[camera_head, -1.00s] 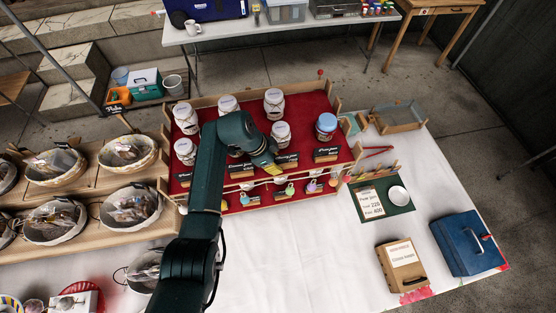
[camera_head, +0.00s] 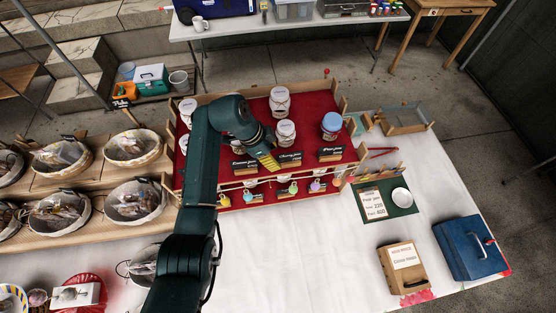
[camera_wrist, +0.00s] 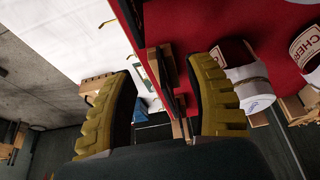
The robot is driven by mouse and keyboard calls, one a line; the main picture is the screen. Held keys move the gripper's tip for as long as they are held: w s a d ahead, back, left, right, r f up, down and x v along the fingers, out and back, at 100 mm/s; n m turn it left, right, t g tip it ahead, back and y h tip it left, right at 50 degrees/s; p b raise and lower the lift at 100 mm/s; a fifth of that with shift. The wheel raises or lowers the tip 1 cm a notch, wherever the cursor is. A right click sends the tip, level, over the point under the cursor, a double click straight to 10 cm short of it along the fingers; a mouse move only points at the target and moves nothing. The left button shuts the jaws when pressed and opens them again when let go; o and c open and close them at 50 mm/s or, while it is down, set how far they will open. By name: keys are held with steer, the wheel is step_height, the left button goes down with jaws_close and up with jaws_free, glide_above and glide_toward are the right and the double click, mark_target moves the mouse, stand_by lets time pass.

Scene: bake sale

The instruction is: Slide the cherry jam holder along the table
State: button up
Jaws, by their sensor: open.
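The cherry jam holder (camera_head: 290,160), a small wooden block with a black name card, stands on the red cloth of the display in front of a white-lidded jar (camera_head: 285,131). My gripper (camera_head: 268,161), with yellow ridged fingers, is just left of the holder, fingertips low over the cloth. In the wrist view my gripper (camera_wrist: 160,105) is open, and a wooden holder with a dark card (camera_wrist: 160,70) shows in the gap between the fingers. Whether a finger touches it I cannot tell. A jar labelled CHER (camera_wrist: 308,45) is at the right there.
Neighbouring holders stand left (camera_head: 244,167) and right (camera_head: 330,154). A blue-lidded jar (camera_head: 331,125) stands behind the right one. White tablecloth (camera_head: 300,255) is clear in front.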

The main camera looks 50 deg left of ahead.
steer(key=v, duration=0.7)
stand_by(0.4)
